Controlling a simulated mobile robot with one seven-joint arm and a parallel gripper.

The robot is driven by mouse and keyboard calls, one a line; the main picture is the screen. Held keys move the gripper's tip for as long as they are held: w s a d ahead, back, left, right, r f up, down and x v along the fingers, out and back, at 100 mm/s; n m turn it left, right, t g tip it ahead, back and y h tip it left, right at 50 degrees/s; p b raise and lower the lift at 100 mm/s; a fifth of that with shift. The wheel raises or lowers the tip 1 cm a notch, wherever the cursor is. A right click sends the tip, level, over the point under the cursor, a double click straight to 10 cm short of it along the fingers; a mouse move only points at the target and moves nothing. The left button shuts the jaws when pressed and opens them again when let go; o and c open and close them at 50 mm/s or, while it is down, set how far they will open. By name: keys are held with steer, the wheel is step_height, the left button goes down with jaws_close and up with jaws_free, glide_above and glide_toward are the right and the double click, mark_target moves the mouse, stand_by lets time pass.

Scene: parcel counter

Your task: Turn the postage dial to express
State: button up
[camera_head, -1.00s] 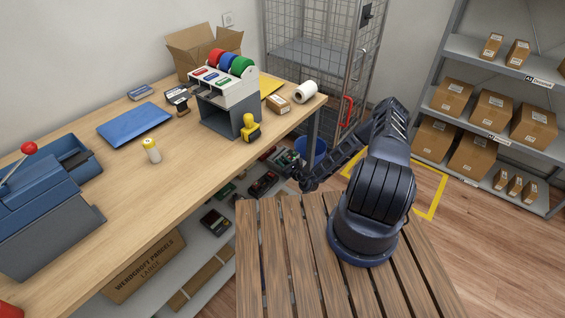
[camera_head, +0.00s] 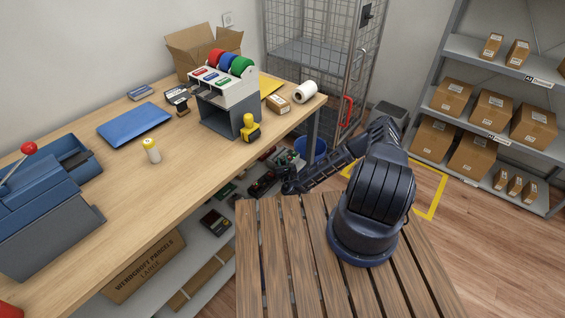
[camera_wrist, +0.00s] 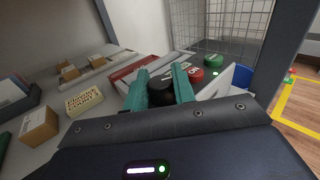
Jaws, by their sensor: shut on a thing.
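A round black knob (camera_wrist: 160,91), which looks like the postage dial, sits between the two teal fingers of my gripper (camera_wrist: 162,86) in the wrist view. My gripper is shut on it, with one finger on each side. A red round part (camera_wrist: 196,75) and a green round part (camera_wrist: 214,60) lie just beyond the right finger. The knob's markings and pointer are hidden, so I cannot tell its setting. In the head view my gripper (camera_head: 283,187) is low beside the counter, at the lower shelf, and the knob cannot be made out there.
In the wrist view a small brown box (camera_wrist: 38,127) and a cream block (camera_wrist: 84,100) lie to the left. A blue bin (camera_head: 313,148) stands behind.

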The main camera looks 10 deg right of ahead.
steer(key=o, duration=0.7)
steer(key=shift+c, duration=0.2)
steer(key=s, duration=1)
steer(key=shift+s+d, duration=0.4)
steer(key=shift+d, duration=0.05)
